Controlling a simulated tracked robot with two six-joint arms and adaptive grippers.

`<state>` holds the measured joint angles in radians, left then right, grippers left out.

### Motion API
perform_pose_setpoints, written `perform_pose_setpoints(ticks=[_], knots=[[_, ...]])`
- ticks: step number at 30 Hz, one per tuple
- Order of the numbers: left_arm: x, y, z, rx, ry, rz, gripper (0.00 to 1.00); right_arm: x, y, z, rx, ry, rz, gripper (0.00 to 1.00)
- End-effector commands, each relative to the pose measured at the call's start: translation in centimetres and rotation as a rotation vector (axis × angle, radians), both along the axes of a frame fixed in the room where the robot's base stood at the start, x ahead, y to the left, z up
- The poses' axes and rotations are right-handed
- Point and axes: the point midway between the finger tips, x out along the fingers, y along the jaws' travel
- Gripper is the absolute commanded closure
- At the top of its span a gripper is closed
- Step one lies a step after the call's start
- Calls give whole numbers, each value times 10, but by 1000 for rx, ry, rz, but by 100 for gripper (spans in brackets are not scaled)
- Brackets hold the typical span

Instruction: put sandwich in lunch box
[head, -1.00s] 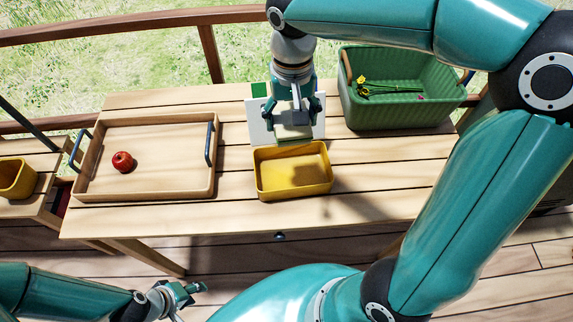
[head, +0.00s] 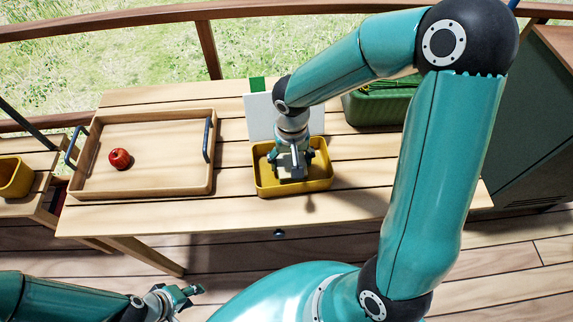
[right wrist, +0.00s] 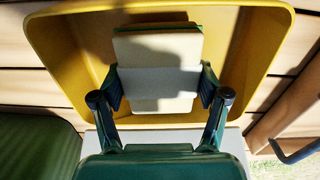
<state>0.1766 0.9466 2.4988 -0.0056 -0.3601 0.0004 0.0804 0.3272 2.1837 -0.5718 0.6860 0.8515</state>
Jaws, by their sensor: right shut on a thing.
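The yellow lunch box (head: 262,183) stands open on the table, right of the tray. My right gripper (head: 291,170) is lowered over the box and reaches within its rim. In the right wrist view, that gripper (right wrist: 160,88) is shut on the sandwich (right wrist: 157,48), a pale square slice with a green edge showing. The sandwich is inside the box's outline; I cannot tell whether it touches the floor. My left gripper (head: 185,296) is low at the bottom left, away from the table top, too small to read its fingers.
A wooden tray (head: 140,185) with dark handles holds a red apple (head: 120,159). A white board (head: 258,118) lies behind the box. A green basket (head: 375,109) is behind my right arm. A yellow container (head: 14,178) is at far left. The table front is clear.

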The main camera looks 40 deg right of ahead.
Motion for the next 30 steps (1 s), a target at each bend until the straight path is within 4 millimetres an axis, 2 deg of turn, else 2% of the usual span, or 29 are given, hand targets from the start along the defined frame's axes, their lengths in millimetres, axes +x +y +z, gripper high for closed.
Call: perform_pose_setpoints(ticks=[3,14,15,19,30], knots=[[0,0,-2,0,0,0,60,0,0,-12,2,1,0,63],[0,0,-5,0,0,0,60,0,0,-16,2,-1,-1,63],[0,0,-5,0,0,0,60,0,0,-16,1,0,-1,24],[0,0,-4,0,0,0,60,0,0,-15,1,0,-1,2],[0,0,-3,0,0,0,60,0,0,-14,1,0,-1,1]])
